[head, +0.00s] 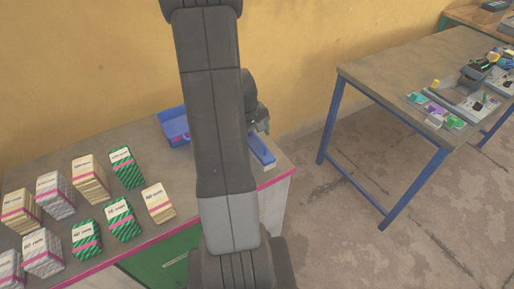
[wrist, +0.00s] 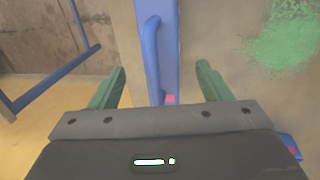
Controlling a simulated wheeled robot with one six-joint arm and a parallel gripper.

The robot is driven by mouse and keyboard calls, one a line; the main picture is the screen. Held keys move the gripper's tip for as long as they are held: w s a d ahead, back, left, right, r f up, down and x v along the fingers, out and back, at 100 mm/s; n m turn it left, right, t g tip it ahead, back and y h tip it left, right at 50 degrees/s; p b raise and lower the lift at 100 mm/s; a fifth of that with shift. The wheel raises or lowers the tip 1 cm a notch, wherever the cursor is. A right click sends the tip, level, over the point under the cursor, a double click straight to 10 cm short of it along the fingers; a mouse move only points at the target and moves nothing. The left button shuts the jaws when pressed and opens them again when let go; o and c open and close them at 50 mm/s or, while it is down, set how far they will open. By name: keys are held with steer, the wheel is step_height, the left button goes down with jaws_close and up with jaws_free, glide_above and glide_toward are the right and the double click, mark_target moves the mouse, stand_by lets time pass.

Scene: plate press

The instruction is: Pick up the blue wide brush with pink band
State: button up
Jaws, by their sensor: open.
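A long blue piece with a raised handle (wrist: 155,50) lies on the table between my fingers in the wrist view, with a small pink patch near its lower end. It looks like the blue wide brush with pink band. In the head view a blue piece (head: 262,148) shows near the table's right end, partly hidden by my arm. My gripper (wrist: 161,72) is open, its green fingers on either side of the blue piece and apart from it. In the head view my gripper (head: 262,124) shows just above it, mostly behind my arm.
A blue tray (head: 173,125) stands left of my arm. Several banded stacks (head: 90,178) cover the table's left part. Another blue and pink bit (wrist: 290,145) shows at the wrist view's lower right. A second table (head: 385,85) with tools stands right, across open floor.

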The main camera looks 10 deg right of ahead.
mark_target(256, 145)
steer(key=shift+w+d+f, duration=0.15)
steer(key=shift+w+f, duration=0.05)
steer(key=shift+f, duration=0.85)
steer(key=shift+w+d+f, duration=0.1)
steer(key=shift+w+f, duration=0.1)
steer(key=shift+f, duration=0.8)
steer(key=shift+c, duration=0.4)
steer(key=c, duration=1)
